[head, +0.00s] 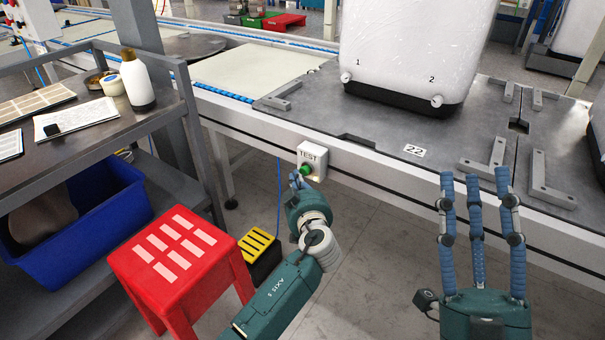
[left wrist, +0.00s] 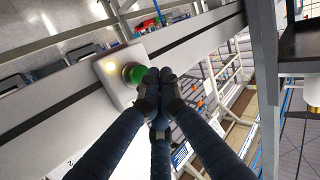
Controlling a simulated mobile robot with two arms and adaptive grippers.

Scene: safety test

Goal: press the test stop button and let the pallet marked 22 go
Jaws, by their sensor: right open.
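The test stop button (head: 305,170) is a green knob on a white box (head: 313,152) labelled TEST, on the conveyor's side rail. The knob also shows in the left wrist view (left wrist: 134,73), with a glowing light on the box beside it. My left gripper (head: 297,181) has its blue fingers drawn together, fingertips (left wrist: 153,77) right at the knob's edge; I cannot tell whether they touch. The pallet marked 22 (head: 376,140) is a grey plate on the conveyor, carrying a white wrapped load (head: 415,45) with a black base. My right gripper (head: 474,180) is open and empty, its fingers upright before the conveyor.
A red stool (head: 175,262) and a yellow-black step (head: 258,252) stand on the floor at left. A grey cart (head: 165,112) holds a white bottle (head: 137,80), papers and a blue bin (head: 95,225). Metal brackets (head: 547,182) sit on the pallet's right side.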

